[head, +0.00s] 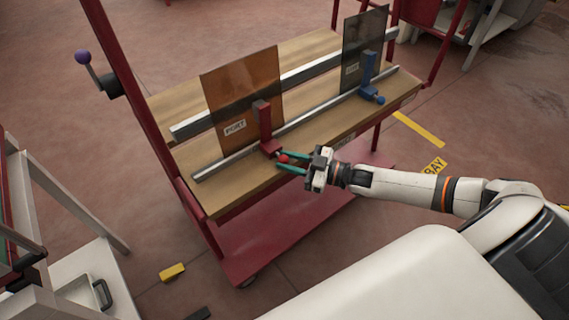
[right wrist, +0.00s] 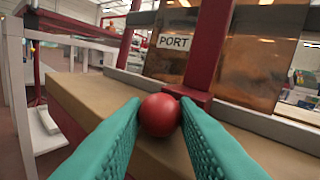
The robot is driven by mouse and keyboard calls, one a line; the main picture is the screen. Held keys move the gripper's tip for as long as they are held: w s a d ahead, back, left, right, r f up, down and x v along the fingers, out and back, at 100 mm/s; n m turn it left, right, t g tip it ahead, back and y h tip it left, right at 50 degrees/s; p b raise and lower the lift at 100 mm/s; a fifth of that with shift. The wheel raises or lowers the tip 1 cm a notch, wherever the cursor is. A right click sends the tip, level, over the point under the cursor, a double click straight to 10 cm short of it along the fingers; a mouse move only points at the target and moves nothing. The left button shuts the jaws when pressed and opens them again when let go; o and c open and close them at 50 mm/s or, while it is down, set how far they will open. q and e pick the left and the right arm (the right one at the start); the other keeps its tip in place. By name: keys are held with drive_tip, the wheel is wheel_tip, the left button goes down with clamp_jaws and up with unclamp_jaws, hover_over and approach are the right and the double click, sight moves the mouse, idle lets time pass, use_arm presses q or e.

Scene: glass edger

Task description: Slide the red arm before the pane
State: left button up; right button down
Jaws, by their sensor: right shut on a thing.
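The red arm (head: 265,127) stands upright on the front metal rail (head: 230,160), in front of the amber pane (head: 238,85) with a PORT label. The arm covers part of the pane's right side in the head view. Its red ball knob (right wrist: 160,114) sits between the teal fingers of my right gripper (head: 284,163), which is shut on it. In the right wrist view the red arm (right wrist: 214,45) rises just behind the knob, with the PORT label to its left. My left gripper is not in view.
A blue arm (head: 368,72) stands farther right on the same rail, before a dark grey pane (head: 362,48). Red posts rise at the cart's ends. The wooden top (head: 215,195) is bare at its front left. A grey bench (head: 85,285) stands at the left.

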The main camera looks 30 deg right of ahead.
drive_tip(key=c, duration=1.4)
unclamp_jaws()
drive_tip(key=shift+c, duration=0.2)
